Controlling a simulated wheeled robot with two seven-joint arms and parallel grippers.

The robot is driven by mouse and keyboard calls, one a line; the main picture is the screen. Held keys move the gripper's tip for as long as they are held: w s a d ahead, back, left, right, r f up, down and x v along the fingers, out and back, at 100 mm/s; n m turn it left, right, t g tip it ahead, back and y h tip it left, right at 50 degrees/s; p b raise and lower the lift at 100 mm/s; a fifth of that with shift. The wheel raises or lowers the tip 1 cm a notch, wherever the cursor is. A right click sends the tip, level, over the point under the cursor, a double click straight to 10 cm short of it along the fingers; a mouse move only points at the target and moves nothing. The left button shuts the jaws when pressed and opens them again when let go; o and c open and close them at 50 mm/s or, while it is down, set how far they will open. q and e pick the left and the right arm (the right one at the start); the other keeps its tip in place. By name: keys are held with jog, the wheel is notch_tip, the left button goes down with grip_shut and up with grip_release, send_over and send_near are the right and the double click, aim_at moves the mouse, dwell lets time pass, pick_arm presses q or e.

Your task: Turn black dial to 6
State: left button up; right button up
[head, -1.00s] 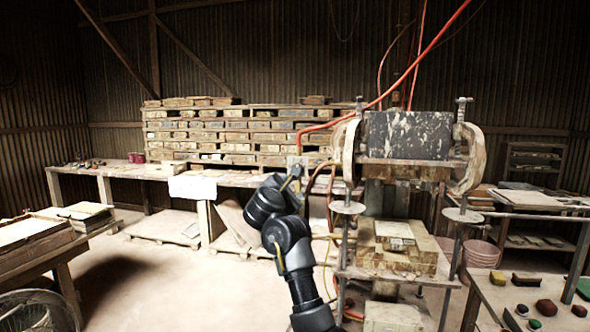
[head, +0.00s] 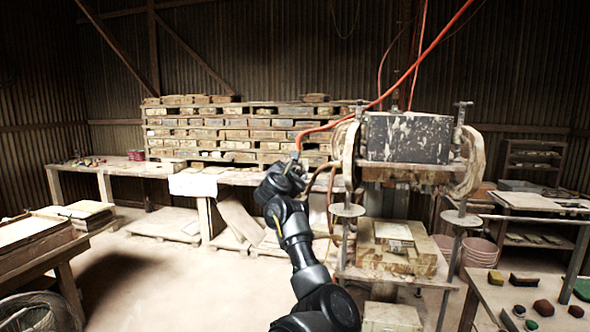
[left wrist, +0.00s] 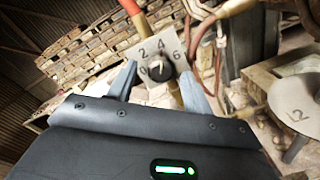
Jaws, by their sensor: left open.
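The black dial (left wrist: 159,71) sits on a pale square plate (left wrist: 163,45) marked 2, 4 and 6, with another mark at the dial's left, partly covered. A light pointer line shows on the dial, but its exact reading is too small to tell. My left gripper (left wrist: 158,76) is open, with one grey finger on either side of the dial; I cannot tell whether they touch it. In the head view my left gripper (head: 292,170) is up at the plate's place and hides the dial. My right gripper is not in view.
The tile press (head: 408,137) stands right of my left arm, with a round disc (head: 347,210) on its near side. An orange hose (head: 405,75) runs down to the dial's place. A long bench (head: 235,178) and stacked wooden trays (head: 235,130) stand behind.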

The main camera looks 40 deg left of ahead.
pick_arm(q)
jog(key=shift+w+a, duration=0.2)
jog(key=shift+w, duration=0.35)
jog(key=c, duration=1)
jog(key=shift+o, duration=0.2)
